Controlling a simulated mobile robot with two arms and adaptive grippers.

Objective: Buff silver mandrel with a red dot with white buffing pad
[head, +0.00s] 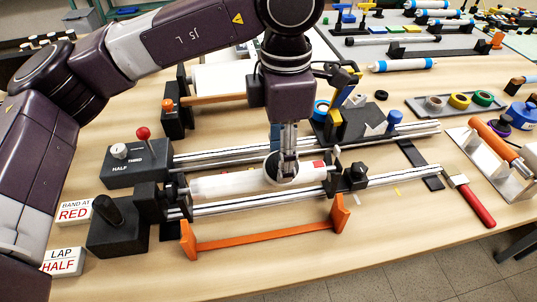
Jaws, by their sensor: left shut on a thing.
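A pale, silvery-white mandrel (222,186) lies level between the two ends of a black winding fixture with two metal rails. A small red mark (318,166) shows near its right end. My right gripper is not in view.
A control box (137,163) with a red-knobbed lever stands at the fixture's left. An orange bar frame (265,239) stands in front. Signs read "BAND AT RED" (75,212) and "LAP HALF" (62,261).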

